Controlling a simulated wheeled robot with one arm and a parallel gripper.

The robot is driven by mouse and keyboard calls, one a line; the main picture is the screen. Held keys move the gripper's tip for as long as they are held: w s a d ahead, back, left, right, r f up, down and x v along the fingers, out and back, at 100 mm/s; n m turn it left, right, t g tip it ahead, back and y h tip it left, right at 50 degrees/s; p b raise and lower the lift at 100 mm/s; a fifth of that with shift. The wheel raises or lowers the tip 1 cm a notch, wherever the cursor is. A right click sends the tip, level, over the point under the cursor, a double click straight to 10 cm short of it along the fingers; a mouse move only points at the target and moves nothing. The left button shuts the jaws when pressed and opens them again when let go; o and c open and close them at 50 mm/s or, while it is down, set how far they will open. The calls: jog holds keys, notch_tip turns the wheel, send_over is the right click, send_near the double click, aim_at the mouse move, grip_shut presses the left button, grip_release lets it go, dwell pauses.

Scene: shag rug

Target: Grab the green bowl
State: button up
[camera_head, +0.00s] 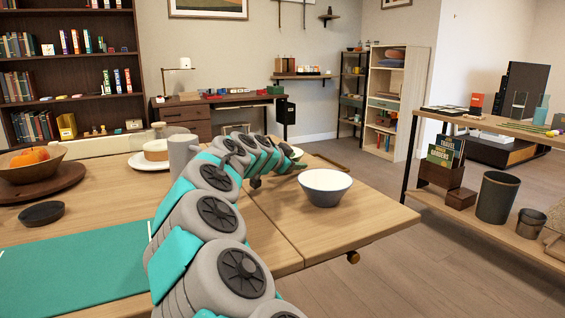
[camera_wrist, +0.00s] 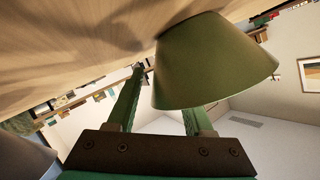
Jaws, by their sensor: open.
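The green bowl (camera_wrist: 212,62) fills the upper right of the wrist view, which is turned over, so the bowl looks upside down against the wooden table. In the head view only a bit of the green bowl (camera_head: 287,150) shows behind my arm. My gripper (camera_wrist: 163,82) is open at the bowl. One green finger stands to the left of the bowl and shows whole. The other finger's upper part is hidden behind the bowl's wall. I cannot tell whether either finger touches it. In the head view my gripper (camera_head: 292,167) is mostly hidden by the arm.
A plate with a round cake-like item (camera_head: 157,151), a dark dish (camera_head: 41,214) and a wooden bowl (camera_head: 30,172) are at left. The table's right front is bare.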

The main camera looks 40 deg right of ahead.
jog(key=shift+c, duration=0.3)
grip_shut()
dwell(1.0)
